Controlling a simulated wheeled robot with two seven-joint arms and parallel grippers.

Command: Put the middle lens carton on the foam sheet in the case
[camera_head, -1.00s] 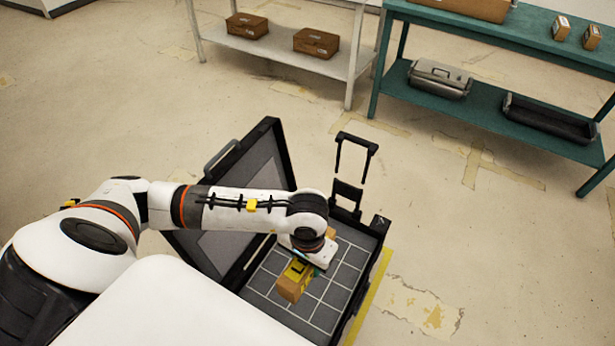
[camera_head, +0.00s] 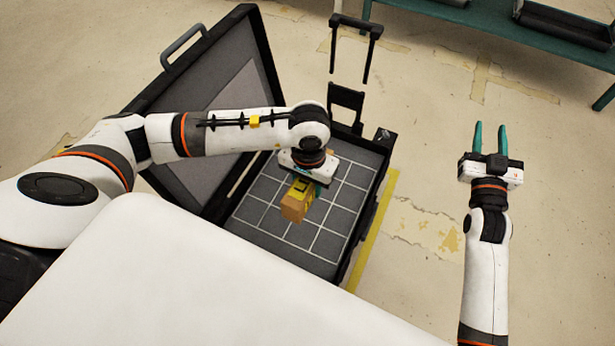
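A brown carton (camera_head: 293,207) with a yellow label is at my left gripper (camera_head: 306,190), inside the open black case (camera_head: 345,268). The gripper points down, with a teal finger beside the carton, and appears shut on it; the wrist hides part of the grip. The dark grey foam sheet (camera_head: 265,213) with a pale grid lies in the case under the carton. I cannot tell whether the carton touches it. My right gripper (camera_head: 490,128) is open and empty, above the floor to the right of the case.
The case's lid (camera_head: 205,95) stands open on the left. A black pull handle (camera_head: 356,28) rises at the case's back. A teal shelf (camera_head: 500,28) is at the top right. The floor right of the case is clear, with a yellow line (camera_head: 372,230).

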